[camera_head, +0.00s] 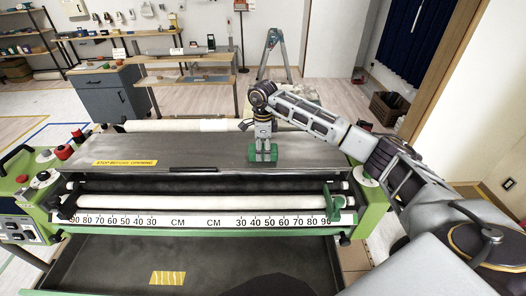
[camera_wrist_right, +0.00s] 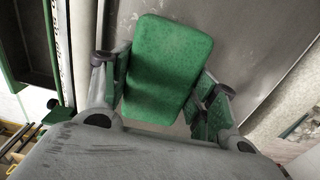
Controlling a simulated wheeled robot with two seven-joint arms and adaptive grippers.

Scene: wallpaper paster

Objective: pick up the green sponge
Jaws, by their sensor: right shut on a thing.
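The green sponge (camera_head: 263,153) is a small block at the right part of the machine's grey top in the head view. In the right wrist view the sponge (camera_wrist_right: 165,70) fills the space between the two fingers. My right gripper (camera_head: 263,143) points down and is shut on the sponge; it also shows in the right wrist view (camera_wrist_right: 165,95). I cannot tell whether the sponge touches the grey top or hangs just above it. My left gripper is not in view.
The wallpaper machine has a grey top (camera_head: 190,150), white rollers, a centimetre scale (camera_head: 195,221) and green side housings. Red knobs (camera_head: 64,152) stand at its left. Behind it are a drawer cabinet (camera_head: 108,97), shelves and a stepladder (camera_head: 276,55). The left part of the top is clear.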

